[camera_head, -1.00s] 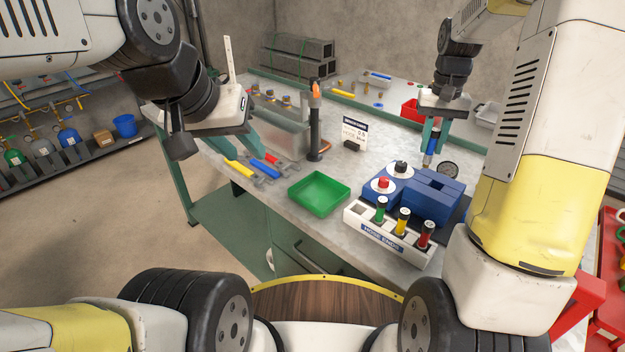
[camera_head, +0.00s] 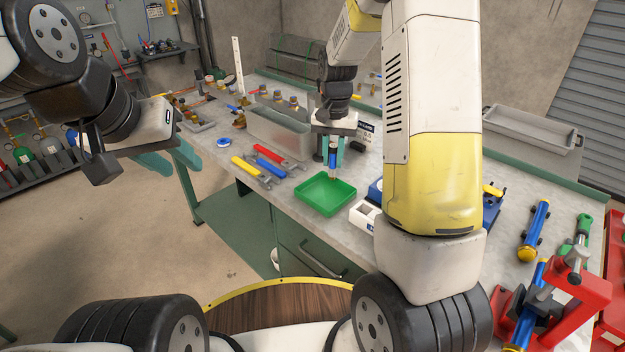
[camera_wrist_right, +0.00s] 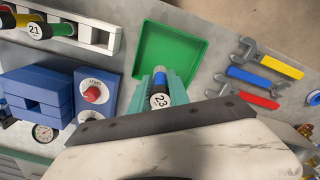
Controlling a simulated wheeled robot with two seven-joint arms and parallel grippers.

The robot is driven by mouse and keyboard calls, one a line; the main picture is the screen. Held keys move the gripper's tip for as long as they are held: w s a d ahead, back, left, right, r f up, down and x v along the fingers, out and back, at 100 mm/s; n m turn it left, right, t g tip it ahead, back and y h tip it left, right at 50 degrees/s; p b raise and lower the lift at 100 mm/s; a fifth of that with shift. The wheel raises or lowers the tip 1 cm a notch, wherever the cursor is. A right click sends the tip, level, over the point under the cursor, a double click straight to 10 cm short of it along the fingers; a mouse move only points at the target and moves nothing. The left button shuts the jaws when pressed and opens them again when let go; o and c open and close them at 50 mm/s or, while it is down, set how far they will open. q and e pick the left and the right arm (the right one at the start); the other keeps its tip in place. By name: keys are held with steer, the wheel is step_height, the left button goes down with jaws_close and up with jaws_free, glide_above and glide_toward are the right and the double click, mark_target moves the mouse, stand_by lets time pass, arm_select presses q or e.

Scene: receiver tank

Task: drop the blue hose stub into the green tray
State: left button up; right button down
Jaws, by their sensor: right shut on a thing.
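The blue hose stub (camera_head: 332,158) is upright in my right gripper (camera_head: 334,168), whose teal fingers are shut on it. The green tray (camera_head: 325,194) is square, shallow and empty, on the bench. The stub is over or just behind the tray's back rim; in the right wrist view it overlaps the near edge of the tray (camera_wrist_right: 178,52). My left gripper (camera_head: 168,160) is off the bench's left side, empty, its teal fingers apart.
The white stub rack (camera_head: 363,216) and blue blocks (camera_wrist_right: 38,95) stand beside the tray, partly hidden by my right arm in the head view. Wrenches with blue (camera_head: 269,168), red and yellow handles lie left of it. A grey metal trough (camera_head: 280,130) stands behind.

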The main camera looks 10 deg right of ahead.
mark_target(334, 145)
steer(key=shift+f, duration=1.85)
steer(key=c, duration=1.2)
jaws_free()
steer(key=shift+o, duration=0.2)
steer(key=shift+r, duration=3.95)
steer(key=shift+r, duration=0.1)
